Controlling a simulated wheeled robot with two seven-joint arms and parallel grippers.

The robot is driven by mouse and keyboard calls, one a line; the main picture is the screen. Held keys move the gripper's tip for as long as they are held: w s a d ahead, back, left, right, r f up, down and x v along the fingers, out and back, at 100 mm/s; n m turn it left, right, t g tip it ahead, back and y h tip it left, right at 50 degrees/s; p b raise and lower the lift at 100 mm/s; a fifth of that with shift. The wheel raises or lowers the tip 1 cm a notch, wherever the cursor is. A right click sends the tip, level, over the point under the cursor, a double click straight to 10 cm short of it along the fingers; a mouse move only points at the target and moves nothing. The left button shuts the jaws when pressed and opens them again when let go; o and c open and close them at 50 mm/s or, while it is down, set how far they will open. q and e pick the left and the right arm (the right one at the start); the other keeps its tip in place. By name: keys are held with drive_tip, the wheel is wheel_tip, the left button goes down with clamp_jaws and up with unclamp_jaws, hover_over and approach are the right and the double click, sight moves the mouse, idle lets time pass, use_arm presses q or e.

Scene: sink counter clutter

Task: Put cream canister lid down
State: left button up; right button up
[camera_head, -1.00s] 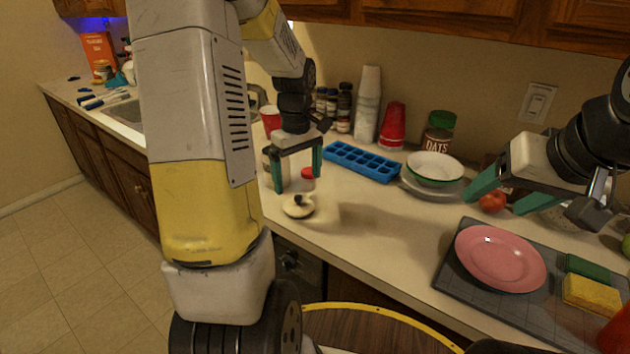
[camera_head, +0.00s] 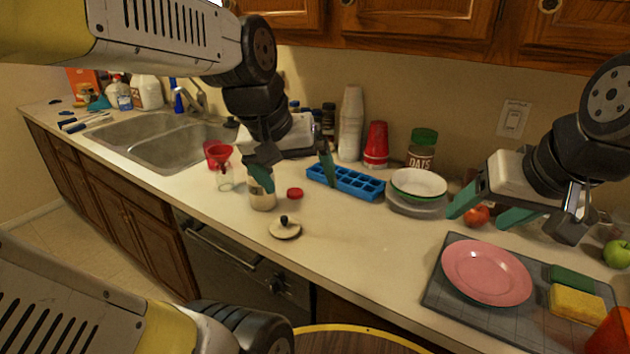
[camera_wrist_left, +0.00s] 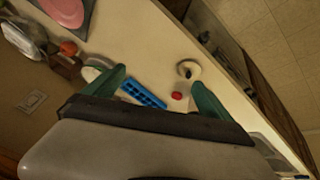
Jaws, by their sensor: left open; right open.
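The cream canister lid (camera_head: 285,229), a round disc with a dark knob, lies knob-up on the counter near its front edge. It also shows in the left wrist view (camera_wrist_left: 187,70). A cream canister (camera_head: 262,194) stands behind and left of the lid, its upper part partly hidden by my left gripper. My left gripper (camera_head: 298,184) is open and empty, above the counter behind the lid and apart from it. My right gripper (camera_head: 480,216) is open and empty at the right, above the counter near the tomato.
A small red cap (camera_head: 295,193) and a blue ice tray (camera_head: 345,182) lie behind the lid. A red funnel in a glass jar (camera_head: 223,180) stands left. A pink plate (camera_head: 486,272) rests on a dark mat at right. Counter right of the lid is clear.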

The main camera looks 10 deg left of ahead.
use_arm(q)
drive_tip(key=shift+s+d+r+m+t+h, duration=0.15)
drive_tip(key=shift+s+d+m, duration=0.15)
drive_tip(key=shift+s, duration=0.25)
drive_tip(key=shift+s+d+f+m+t+h, duration=0.1)
drive_tip(key=shift+s+d+m+t, duration=0.1)
drive_tip(key=shift+s+m, duration=0.3)
drive_tip(key=shift+s+d+r+m+t+h, duration=0.15)
drive_tip(key=shift+s+d+m, duration=0.15)
drive_tip(key=shift+s, duration=0.3)
drive_tip(key=shift+f, duration=0.1)
